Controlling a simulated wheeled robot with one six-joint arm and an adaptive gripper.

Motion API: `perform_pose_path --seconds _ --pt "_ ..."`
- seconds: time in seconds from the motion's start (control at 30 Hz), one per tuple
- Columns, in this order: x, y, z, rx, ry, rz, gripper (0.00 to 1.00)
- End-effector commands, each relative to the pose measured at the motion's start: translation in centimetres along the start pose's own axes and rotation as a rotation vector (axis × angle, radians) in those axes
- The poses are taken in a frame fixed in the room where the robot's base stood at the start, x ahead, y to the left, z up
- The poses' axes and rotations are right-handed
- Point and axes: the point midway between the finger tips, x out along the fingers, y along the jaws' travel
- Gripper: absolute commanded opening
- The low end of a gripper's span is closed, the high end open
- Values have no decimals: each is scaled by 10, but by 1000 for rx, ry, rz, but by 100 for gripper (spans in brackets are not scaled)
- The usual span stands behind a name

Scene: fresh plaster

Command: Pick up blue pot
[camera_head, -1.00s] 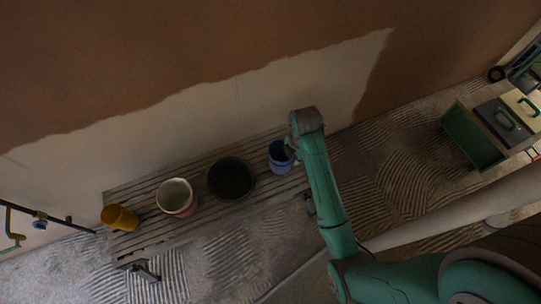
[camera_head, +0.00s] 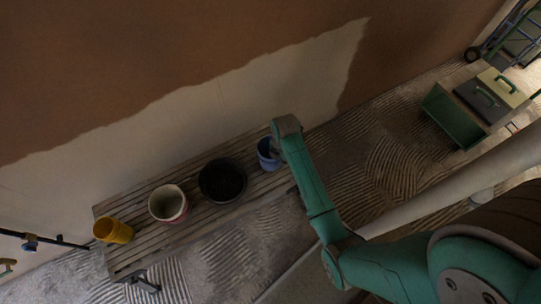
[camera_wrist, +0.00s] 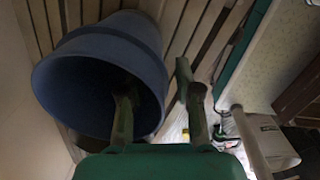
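The blue pot (camera_head: 265,160) stands at the right end of a slatted bench in the head view, partly hidden by my wrist. In the wrist view the blue pot (camera_wrist: 98,42) fills the left half, its open mouth facing the camera. My gripper (camera_wrist: 155,80) is open with its fingers apart. One finger reaches into the pot's mouth, and the other is outside the wall on the right. The pot's right wall lies between the fingers, and I see no clear grip on it. In the head view my gripper (camera_head: 275,152) is at the pot's right rim, mostly hidden.
The slatted bench (camera_head: 205,222) also holds a black tub (camera_head: 222,181), a white bucket (camera_head: 167,203) and a yellow pot (camera_head: 113,231). A plastered wall (camera_head: 215,105) stands close behind. Green and cream boxes (camera_head: 455,118) are at the right. Ridged floor lies between.

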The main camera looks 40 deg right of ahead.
Motion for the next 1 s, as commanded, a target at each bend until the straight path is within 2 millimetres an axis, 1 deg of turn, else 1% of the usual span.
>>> perform_pose_path --seconds 0.03,0.1,0.37,0.4,0.43,0.47,0.5,0.53,0.87,1.0 --pt "6 0 0 0 1 -2 33" --pt "11 0 0 0 0 0 33" --pt "13 0 0 0 0 1 33" --pt "13 0 0 0 0 1 28" --pt "13 0 0 0 0 1 21" --pt "13 0 0 0 0 1 13" --pt "13 0 0 0 0 1 3" --pt "13 0 0 0 0 0 0" --pt "13 0 0 0 0 1 0" --pt "5 1 0 0 -1 2 0"
